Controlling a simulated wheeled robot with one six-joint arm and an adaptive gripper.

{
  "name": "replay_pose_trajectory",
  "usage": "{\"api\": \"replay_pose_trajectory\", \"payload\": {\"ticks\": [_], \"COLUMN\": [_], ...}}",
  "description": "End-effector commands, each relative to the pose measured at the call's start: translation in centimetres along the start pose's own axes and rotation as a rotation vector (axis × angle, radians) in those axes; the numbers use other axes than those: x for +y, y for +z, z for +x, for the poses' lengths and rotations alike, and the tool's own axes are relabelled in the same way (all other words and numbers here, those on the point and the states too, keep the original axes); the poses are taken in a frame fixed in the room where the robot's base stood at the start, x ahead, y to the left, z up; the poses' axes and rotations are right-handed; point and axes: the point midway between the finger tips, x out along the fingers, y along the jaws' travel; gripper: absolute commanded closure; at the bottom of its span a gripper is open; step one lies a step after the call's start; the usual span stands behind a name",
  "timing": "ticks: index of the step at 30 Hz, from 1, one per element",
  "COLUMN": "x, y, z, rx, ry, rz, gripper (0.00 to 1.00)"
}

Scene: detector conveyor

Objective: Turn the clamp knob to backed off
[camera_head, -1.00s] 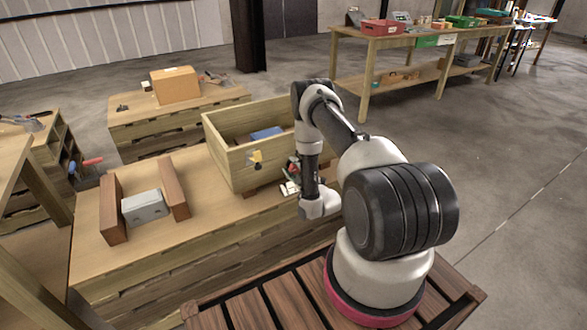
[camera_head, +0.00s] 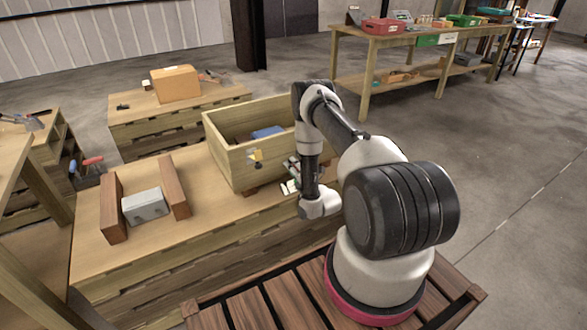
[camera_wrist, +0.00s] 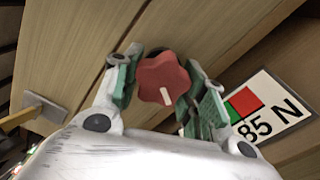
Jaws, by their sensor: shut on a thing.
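The clamp knob (camera_wrist: 165,72) is a red lobed knob on the wooden crate's (camera_head: 222,155) near wall. It has one white pointer mark, which points down and slightly right in the wrist view. My gripper (camera_wrist: 161,82) is shut on the knob, with one green-padded finger on either side of it. A label beside the knob (camera_wrist: 262,112) has a red and a green patch and reads "85 N". In the head view my gripper (camera_head: 291,176) is at the crate's front, partly behind my arm. The knob is hidden there.
A yellow fitting (camera_head: 256,158) sticks out of the crate wall left of my gripper. A blue thing (camera_head: 267,132) lies in the crate. A grey box (camera_head: 145,207) stands between two brown blocks at the left. The bench top (camera_head: 205,228) in front is clear.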

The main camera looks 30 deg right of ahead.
Motion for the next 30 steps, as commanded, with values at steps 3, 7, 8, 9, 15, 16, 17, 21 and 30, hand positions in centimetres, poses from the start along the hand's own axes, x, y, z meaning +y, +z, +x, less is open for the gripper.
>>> {"api": "replay_pose_trajectory", "payload": {"ticks": [3, 7, 8, 9, 15, 16, 17, 21, 30], "x": [-0.29, -0.35, -0.37, -0.39, -0.47, -0.49, -0.5, -0.55, -0.61], "y": [-0.1, -0.08, -0.07, -0.06, -0.01, 0.0, 0.01, 0.05, 0.12], "z": [-0.18, -0.18, -0.18, -0.18, -0.17, -0.17, -0.17, -0.17, -0.17], "rx": [0.002, 0.002, 0.002, 0.002, 0.002, 0.002, 0.003, 0.003, 0.003], "ry": [-0.006, -0.006, -0.006, -0.006, -0.005, -0.005, -0.005, -0.005, -0.005], "rz": [-0.106, -0.23, -0.258, -0.296, -0.482, -0.508, -0.533, -0.643, -0.803], "gripper": [0.82, 0.82, 0.82, 0.82, 0.82, 0.82, 0.82, 0.82, 0.82]}}
